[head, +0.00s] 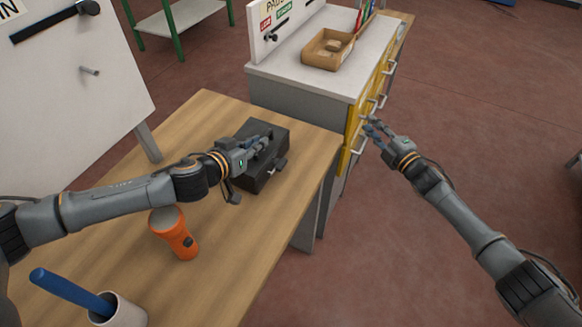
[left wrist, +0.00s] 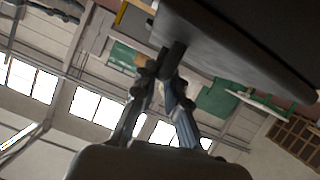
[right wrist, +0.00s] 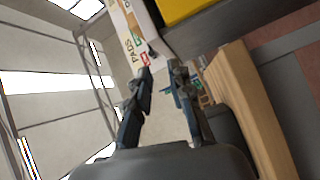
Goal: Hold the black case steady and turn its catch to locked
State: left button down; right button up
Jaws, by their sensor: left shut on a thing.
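The black case (head: 261,181) lies on the wooden table near its right edge. A small light-coloured catch (head: 281,164) sticks out from its right-hand side; its exact turn is too small to tell. My left gripper (head: 264,142) is over the top of the case and shut on it; in the left wrist view the fingertips (left wrist: 171,58) meet at the dark case (left wrist: 245,50). My right gripper (head: 371,127) is open and empty, to the right of the case and apart from it, beside the yellow drawers. Its fingertips (right wrist: 162,73) stand apart in the right wrist view.
A cup (head: 121,314) with a blue-handled tool is nearer. A grey cabinet (head: 300,94) with yellow drawers and a brown tray (head: 322,60) stands behind. The floor at right is free.

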aim_at(291, 177)
jog(key=s+a+f+n+g+y, duration=0.2)
jog(key=s+a+n+g+y, duration=0.3)
jog(key=s, duration=0.3)
jog(key=s+a+f+n+g+y, duration=0.3)
jog(key=s+a+n, duration=0.2)
jog(key=s+a, duration=0.3)
jog(key=x, duration=1)
jog(key=shift+a, duration=0.1)
jog(key=shift+c, duration=0.4)
grip_shut()
